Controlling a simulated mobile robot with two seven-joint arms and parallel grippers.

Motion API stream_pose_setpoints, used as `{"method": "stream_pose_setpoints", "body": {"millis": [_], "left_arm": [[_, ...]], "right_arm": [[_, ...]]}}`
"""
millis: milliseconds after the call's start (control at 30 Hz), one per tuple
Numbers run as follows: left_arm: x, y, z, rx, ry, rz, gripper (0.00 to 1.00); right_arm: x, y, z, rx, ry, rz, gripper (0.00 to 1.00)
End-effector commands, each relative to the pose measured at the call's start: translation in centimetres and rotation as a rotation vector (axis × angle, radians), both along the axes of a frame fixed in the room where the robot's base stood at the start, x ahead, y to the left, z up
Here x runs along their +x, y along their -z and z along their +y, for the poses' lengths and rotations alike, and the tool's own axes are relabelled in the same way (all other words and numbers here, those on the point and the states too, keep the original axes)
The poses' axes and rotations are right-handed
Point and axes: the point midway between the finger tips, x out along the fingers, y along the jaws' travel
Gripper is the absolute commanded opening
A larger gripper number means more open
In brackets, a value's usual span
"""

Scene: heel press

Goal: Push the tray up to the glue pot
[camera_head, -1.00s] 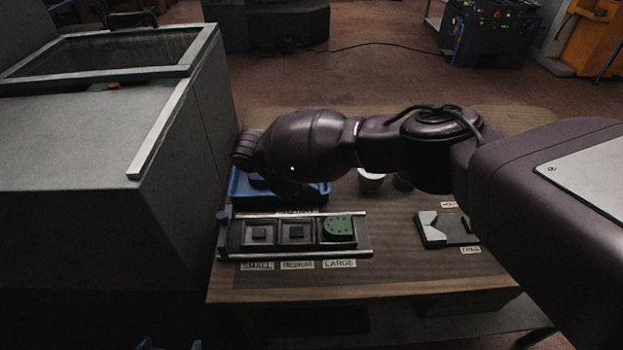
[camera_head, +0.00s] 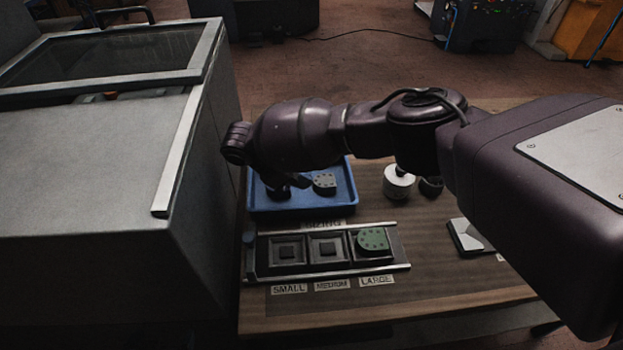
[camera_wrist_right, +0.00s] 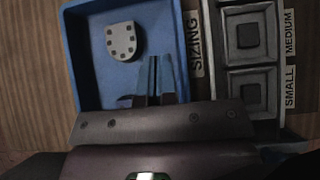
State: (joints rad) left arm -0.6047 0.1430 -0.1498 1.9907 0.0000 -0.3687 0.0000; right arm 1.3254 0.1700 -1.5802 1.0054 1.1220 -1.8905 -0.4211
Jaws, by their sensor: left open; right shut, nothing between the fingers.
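The blue tray (camera_head: 300,207) lies on the bench beside the large grey cabinet; it also shows in the wrist view (camera_wrist_right: 88,75). A grey heel piece (camera_head: 325,182) with dark dots lies in it, seen too in the wrist view (camera_wrist_right: 124,40). The white glue pot (camera_head: 398,184) stands right of the tray, with a strip of bare bench between them. My right gripper (camera_wrist_right: 155,62) is shut and empty, its fingers over the tray near one wall. I cannot tell whether they touch it. In the head view my right arm partly hides the tray. My left gripper is not in view.
A sizing rack (camera_head: 325,250) with small, medium and large slots stands in front of the tray; a green piece (camera_head: 372,241) sits in the large slot. A dark round item (camera_head: 430,187) stands beside the pot. The grey cabinet (camera_head: 90,180) borders the bench on the left.

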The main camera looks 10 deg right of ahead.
Motion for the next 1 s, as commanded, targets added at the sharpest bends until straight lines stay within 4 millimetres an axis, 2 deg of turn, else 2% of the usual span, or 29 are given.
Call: {"method": "stream_pose_setpoints", "body": {"millis": [467, 700, 1000], "left_arm": [[0.1, 0.0, -0.1, -0.003, -0.001, -0.002, 1.0], [0.6, -1.2, -0.1, -0.002, 0.002, -0.016, 1.0], [0.7, -1.4, -0.1, -0.001, 0.002, -0.019, 1.0]], "right_arm": [[-0.1, 5.9, -6.0, -0.002, 0.001, 0.001, 0.0], [0.0, 5.8, -9.0, -0.001, 0.002, -0.002, 0.0], [0.0, 6.0, -10.1, 0.0, 0.001, 0.0, 0.0]]}}
